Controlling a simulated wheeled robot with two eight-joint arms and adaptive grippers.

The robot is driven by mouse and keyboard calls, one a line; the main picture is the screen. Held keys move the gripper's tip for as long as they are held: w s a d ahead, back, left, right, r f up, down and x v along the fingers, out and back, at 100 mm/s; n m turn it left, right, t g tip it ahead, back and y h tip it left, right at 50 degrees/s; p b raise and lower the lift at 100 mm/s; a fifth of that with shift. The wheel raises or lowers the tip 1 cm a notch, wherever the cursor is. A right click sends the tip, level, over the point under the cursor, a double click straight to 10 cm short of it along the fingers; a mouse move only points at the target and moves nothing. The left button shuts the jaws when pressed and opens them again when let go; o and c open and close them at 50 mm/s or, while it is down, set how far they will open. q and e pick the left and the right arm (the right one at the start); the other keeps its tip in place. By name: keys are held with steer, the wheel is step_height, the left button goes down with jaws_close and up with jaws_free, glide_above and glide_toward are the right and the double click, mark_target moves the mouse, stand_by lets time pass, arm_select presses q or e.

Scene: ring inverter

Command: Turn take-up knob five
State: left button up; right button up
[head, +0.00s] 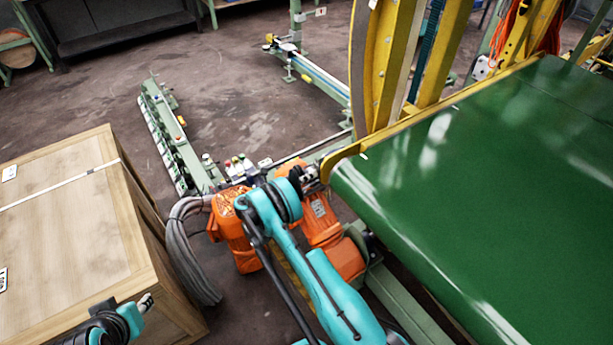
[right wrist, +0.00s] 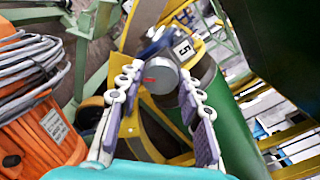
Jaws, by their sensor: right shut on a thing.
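Take-up knob five, a round grey knob with a red mark (right wrist: 160,78), is near the middle of the right wrist view. A tag with the number 5 (right wrist: 183,48) sits just behind it. My right gripper (right wrist: 157,84) has one finger on each side of the knob and is shut on it. In the head view my right gripper (head: 306,178) is at the near corner of the green belt, and the knob cannot be made out there. My left gripper (head: 147,302) is at the bottom left over the wooden crate, too small to tell its state.
The wooden crate (head: 75,225) fills the left. The wide green belt (head: 480,190) fills the right, beside a yellow ring frame (head: 363,70). Orange motors (head: 325,225) and grey cables (head: 185,240) lie close to my right arm. The floor beyond is partly free.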

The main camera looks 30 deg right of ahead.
stand_by(0.4)
steer(key=o, duration=1.2)
steer(key=shift+c, duration=0.2)
steer(key=a, duration=1.2)
steer(key=shift+s, duration=0.45)
